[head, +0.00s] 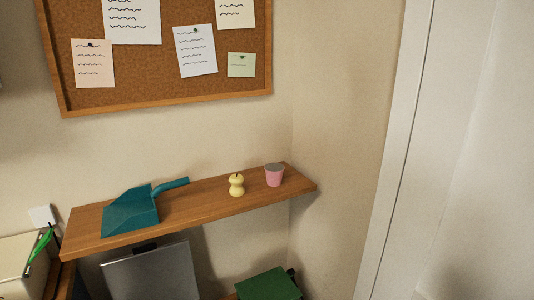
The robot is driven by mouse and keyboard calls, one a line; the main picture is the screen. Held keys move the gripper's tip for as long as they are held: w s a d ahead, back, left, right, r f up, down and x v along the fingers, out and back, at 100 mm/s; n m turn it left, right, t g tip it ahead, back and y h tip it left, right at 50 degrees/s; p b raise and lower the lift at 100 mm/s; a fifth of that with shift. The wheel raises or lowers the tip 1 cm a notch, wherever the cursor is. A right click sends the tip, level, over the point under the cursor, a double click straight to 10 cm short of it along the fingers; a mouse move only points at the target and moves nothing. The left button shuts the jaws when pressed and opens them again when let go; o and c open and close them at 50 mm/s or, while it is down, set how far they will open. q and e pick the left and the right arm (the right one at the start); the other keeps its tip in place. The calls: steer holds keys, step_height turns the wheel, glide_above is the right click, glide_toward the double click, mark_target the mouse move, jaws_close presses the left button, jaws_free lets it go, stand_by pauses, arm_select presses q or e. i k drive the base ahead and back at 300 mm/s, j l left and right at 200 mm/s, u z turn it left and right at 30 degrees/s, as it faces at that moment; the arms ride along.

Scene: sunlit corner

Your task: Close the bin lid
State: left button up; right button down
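A flat grey panel (152,275) stands tilted up below the wall shelf, with a small dark piece at its top edge. It looks like a raised bin lid, but I cannot be sure. Its lower part is cut off by the bottom of the head view, and no bin body shows. Neither of my grippers is in view.
A wooden shelf (206,209) juts out above the panel. It holds a teal dustpan (132,214), a yellow pear-shaped object (236,186) and a pink cup (274,177). A green flat-topped object (268,285) is at the lower middle. A white door frame (397,150) stands right.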

mark_target(166, 272)
steer(key=i+l+u, duration=0.1)
steer(key=u, duration=0.4)
steer(key=l+u, duration=0.2)
steer(key=u, duration=0.25)
